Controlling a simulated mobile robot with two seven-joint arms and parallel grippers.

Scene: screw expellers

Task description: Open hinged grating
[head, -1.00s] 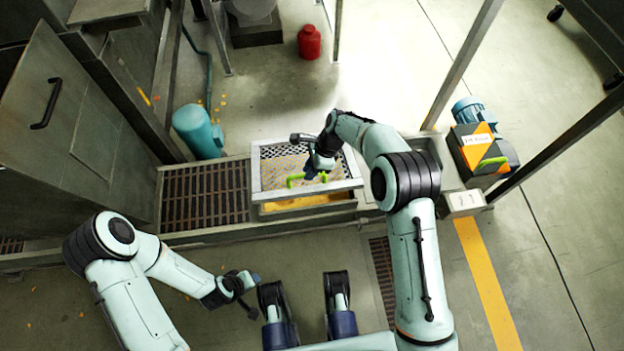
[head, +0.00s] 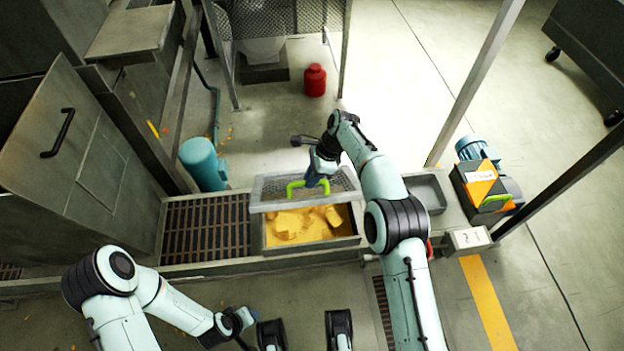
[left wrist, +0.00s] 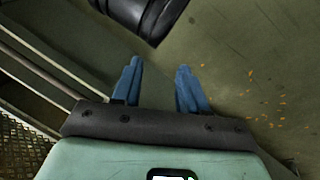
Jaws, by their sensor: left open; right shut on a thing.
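The hinged grating (head: 268,187) is a metal mesh panel in a pale frame with a bright green handle (head: 297,186). Its near edge is raised and tilted up over a box (head: 358,240) that holds yellow lumpy material (head: 300,224). My right gripper (head: 318,178) is at the handle and shut on it; its fingers are partly hidden by the wrist. My left gripper (head: 240,322) is away from the grating, low at the left front. In the left wrist view its two blue fingers (left wrist: 158,88) are apart with nothing between them.
A brown floor grate (head: 208,228) lies left of the box. A grey tray (head: 428,192) and an orange-and-black unit with a blue motor (head: 484,180) are to the right. A teal cylinder (head: 202,163) and a red canister (head: 315,80) stand behind. Slanting posts (head: 478,75) flank the right side.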

